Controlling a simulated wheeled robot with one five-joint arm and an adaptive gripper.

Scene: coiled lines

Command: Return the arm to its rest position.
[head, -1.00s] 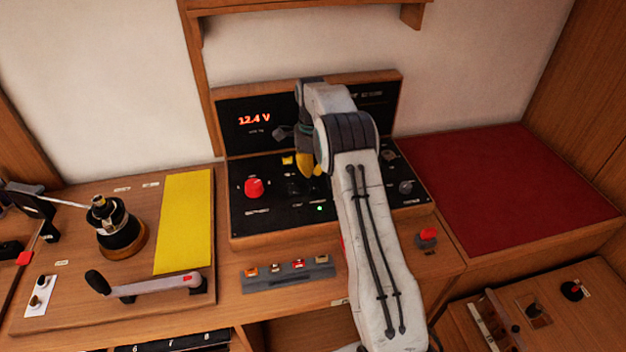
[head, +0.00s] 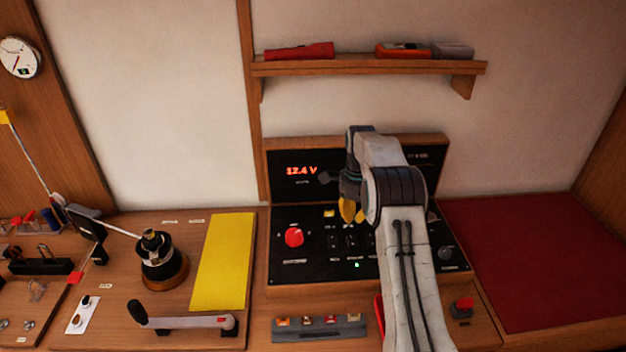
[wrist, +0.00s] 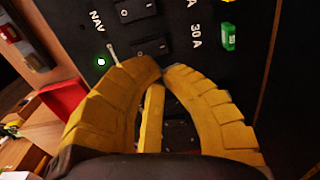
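My arm (head: 408,265) reaches up from the lower edge of the head view to the black switch panel. My gripper (head: 352,218) hangs in front of the panel, with its yellow fingers pointing down. In the wrist view, the curved fingers of my gripper (wrist: 162,67) meet at their tips, with no held object visible. A yellow bar (wrist: 151,118) shows between them; I cannot tell whether it is part of the gripper. Black rocker switches (wrist: 150,47) and a lit green lamp (wrist: 101,62) lie just beyond the fingertips. My arm hides part of the panel.
The panel (head: 318,262) has a red knob (head: 294,237) and a 12.4 V display (head: 301,170). A winch (head: 160,262), crank handle (head: 180,320) and yellow mat (head: 223,262) are left. A shelf (head: 365,68) is above. The red cushion (head: 540,262) at right is clear.

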